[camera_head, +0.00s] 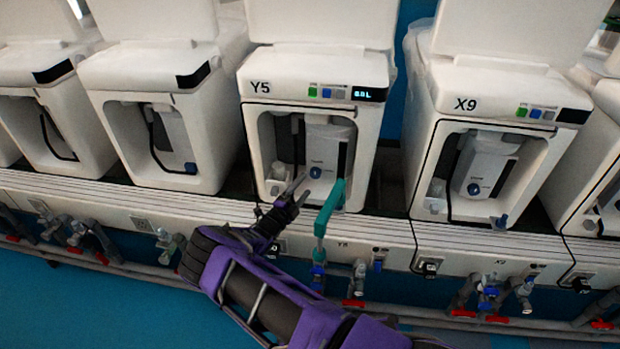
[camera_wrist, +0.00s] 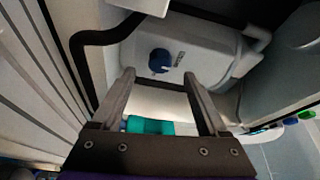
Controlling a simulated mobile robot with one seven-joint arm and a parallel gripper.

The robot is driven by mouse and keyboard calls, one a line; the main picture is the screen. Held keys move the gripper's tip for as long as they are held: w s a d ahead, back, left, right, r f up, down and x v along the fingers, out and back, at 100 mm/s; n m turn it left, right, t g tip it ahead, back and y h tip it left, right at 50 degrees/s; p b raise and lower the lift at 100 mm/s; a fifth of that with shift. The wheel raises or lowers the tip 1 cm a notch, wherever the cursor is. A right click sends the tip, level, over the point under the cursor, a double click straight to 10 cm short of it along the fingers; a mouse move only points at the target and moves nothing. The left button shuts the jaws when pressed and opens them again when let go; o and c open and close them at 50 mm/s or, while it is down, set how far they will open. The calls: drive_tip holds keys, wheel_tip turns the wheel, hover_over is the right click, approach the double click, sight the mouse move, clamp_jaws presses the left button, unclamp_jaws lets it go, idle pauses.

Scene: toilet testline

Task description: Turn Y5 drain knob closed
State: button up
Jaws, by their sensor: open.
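The Y5 unit (camera_head: 305,118) is a white toilet test station in the middle of the head view, with its front bay open. Its blue drain knob (camera_head: 316,172) sits low on the white tank inside the bay. In the wrist view the blue knob (camera_wrist: 159,61) lies beyond the fingertips, roughly centred, with a small dark label beside it. My gripper (camera_head: 292,190) is open and empty, at the left front of the bay. In the wrist view my gripper's fingers (camera_wrist: 158,82) are spread apart, and the knob is not between them.
A teal pipe (camera_head: 328,207) rises in front of the bay, right of my gripper; teal also shows between the fingers. A black hose (camera_wrist: 78,58) curves on the left. The X9 unit (camera_head: 480,118) stands to the right. Valves and pipes run below.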

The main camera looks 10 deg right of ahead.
drive_tip(key=v, duration=1.1)
drive_tip(key=shift+p, duration=0.3)
drive_tip(key=shift+s+a, duration=0.1)
drive_tip(key=shift+a, duration=0.1)
